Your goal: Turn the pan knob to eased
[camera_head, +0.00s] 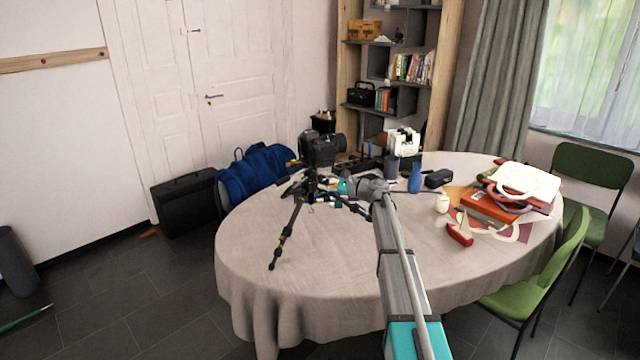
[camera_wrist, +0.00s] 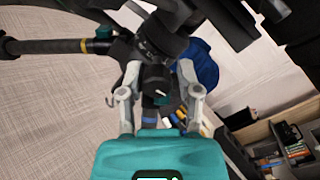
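The tripod (camera_head: 291,231) stands on the table (camera_head: 330,280) with a black camera (camera_head: 322,148) on its head. In the wrist view, the tripod head (camera_wrist: 160,40) fills the upper middle. A dark knob (camera_wrist: 156,84) with a white pointer line sits below it, and I take it for the pan knob. My gripper (camera_wrist: 159,70) has one grey finger on each side of this knob. The fingers look apart from it, with small gaps; contact cannot be made out. In the head view my gripper (camera_head: 347,187) is beside the tripod, small and partly hidden.
A tripod handle (camera_wrist: 50,46) reaches left in the wrist view. A blue bottle (camera_head: 415,177), a red stapler-like thing (camera_head: 460,232) and orange-red books (camera_head: 488,208) are on the table's right half. The front of the table is clear. Green chairs (camera_head: 545,275) stand at right.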

